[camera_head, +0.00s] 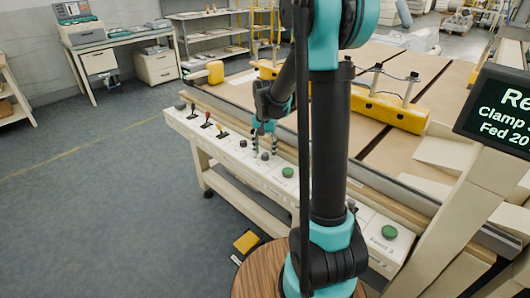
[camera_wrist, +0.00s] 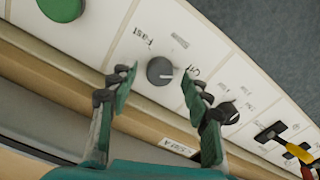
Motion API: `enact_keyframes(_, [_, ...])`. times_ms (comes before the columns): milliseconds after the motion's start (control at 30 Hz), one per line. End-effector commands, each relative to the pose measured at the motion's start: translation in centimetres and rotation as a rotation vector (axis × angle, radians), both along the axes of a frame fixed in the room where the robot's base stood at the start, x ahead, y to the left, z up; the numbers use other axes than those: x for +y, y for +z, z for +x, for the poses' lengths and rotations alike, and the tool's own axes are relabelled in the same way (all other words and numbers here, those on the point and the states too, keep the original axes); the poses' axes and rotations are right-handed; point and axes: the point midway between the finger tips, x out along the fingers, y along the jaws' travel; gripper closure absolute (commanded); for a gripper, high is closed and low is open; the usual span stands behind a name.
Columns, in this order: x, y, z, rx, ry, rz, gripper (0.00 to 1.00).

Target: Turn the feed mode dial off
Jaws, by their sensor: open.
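A dark round dial (camera_wrist: 160,71) with a pale pointer mark sits on the white control panel, with "Fast" printed on its left and a partly hidden label starting "Cr" on its right. The pointer faces right, toward that second label. I cannot read a feed mode title. In the head view this dial (camera_head: 265,156) is small, beside a green button. My gripper (camera_wrist: 157,78) is open, with one fingertip on each side of the dial and gaps to both. In the head view my gripper (camera_head: 264,146) is over the panel. A second dark dial (camera_wrist: 228,113) lies to the right, partly behind a finger.
Green buttons (camera_head: 288,172) (camera_head: 389,233) and several levers (camera_head: 207,121) share the panel. Behind it is a wide table with yellow machine parts (camera_head: 390,109). A screen (camera_head: 500,110) stands at the right. The floor at the left is mostly clear, with a yellow pedal (camera_head: 247,242) below.

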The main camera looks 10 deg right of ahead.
Motion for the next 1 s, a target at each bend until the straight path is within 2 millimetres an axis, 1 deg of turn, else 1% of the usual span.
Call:
enact_keyframes(167, [0.0,2.7,-0.1,0.000,0.000,0.000,0.51])
enact_keyframes(400, [0.0,7.5,-0.1,0.000,0.000,0.000,0.51])
enact_keyframes(500, [0.0,9.1,-0.1,0.000,0.000,0.000,0.51])
enact_keyframes(600, [0.0,10.3,0.0,0.000,0.000,0.000,0.51])
enact_keyframes(800, [0.0,11.4,0.0,0.000,0.000,0.000,0.51])
enact_keyframes(1000, [0.0,11.4,0.0,0.000,0.000,0.000,0.51])
